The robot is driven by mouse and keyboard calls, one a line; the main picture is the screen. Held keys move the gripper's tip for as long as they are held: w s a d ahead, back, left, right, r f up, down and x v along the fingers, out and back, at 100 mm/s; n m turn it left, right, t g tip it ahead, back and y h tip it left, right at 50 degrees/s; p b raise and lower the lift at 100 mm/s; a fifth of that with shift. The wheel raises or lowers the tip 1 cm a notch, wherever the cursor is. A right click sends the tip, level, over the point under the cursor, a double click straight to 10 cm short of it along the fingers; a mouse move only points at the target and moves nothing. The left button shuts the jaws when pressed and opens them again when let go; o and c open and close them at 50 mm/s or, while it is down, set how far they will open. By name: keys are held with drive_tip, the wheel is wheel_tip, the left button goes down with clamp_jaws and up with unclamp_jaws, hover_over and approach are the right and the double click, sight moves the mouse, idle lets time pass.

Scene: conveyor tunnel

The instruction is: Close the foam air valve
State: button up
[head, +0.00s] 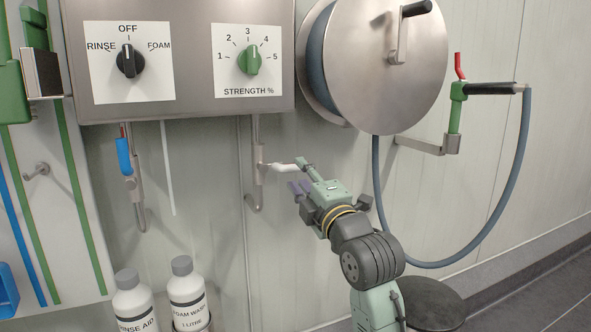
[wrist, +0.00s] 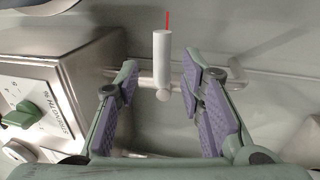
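A valve with a white lever (head: 283,167) sits on the right-hand steel pipe (head: 258,190) under the control box. The lever points out sideways, across the pipe, towards my gripper (head: 298,176). My gripper is open, with its purple-padded fingers at the lever's free end. In the wrist view the white lever (wrist: 162,55) shows between the two fingers of my gripper (wrist: 160,82), with visible gaps on both sides. I cannot tell whether a finger touches it. A thin red strip shows above the lever there. No label on the valve is readable.
The steel control box (head: 190,105) hangs above, with its black and green knobs. A blue-handled valve (head: 124,156) hangs on the left pipe. Two white bottles (head: 187,297) stand below. A hose reel (head: 385,60) and looped hose (head: 525,150) are at right.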

drive_tip(key=v, duration=0.7)
drive_tip(key=shift+s, duration=0.25)
